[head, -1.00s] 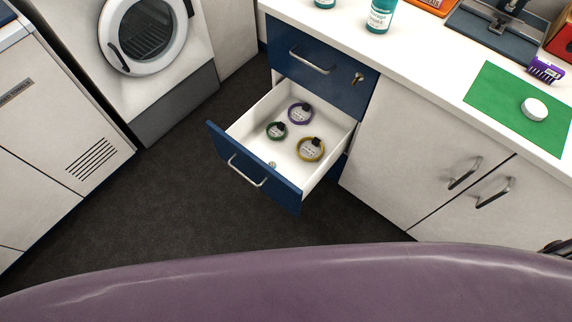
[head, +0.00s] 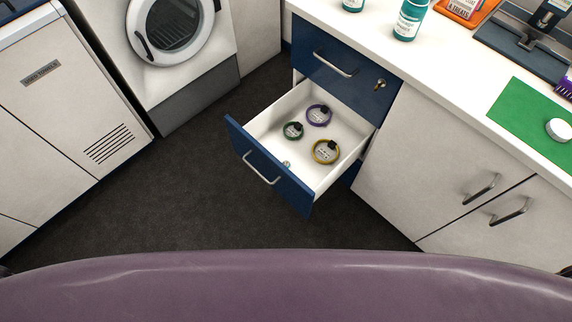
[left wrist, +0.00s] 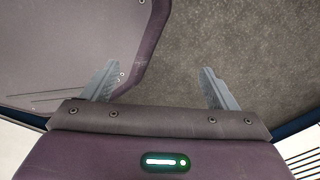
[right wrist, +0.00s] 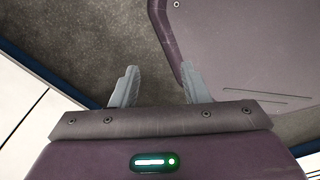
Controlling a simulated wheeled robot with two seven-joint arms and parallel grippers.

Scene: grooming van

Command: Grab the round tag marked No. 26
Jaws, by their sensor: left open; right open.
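My left gripper (left wrist: 157,68) is open and empty above the floor beside my own body. My right gripper (right wrist: 158,68) is open and empty likewise. Neither shows in the head view.
A closed blue drawer with a key (head: 380,84) is above the open one. The white counter (head: 455,80) carries bottles (head: 411,18), a green mat (head: 528,118) and a white round container (head: 559,129). A dryer (head: 178,50) stands left. Dark floor (head: 190,190) is clear before the drawer.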

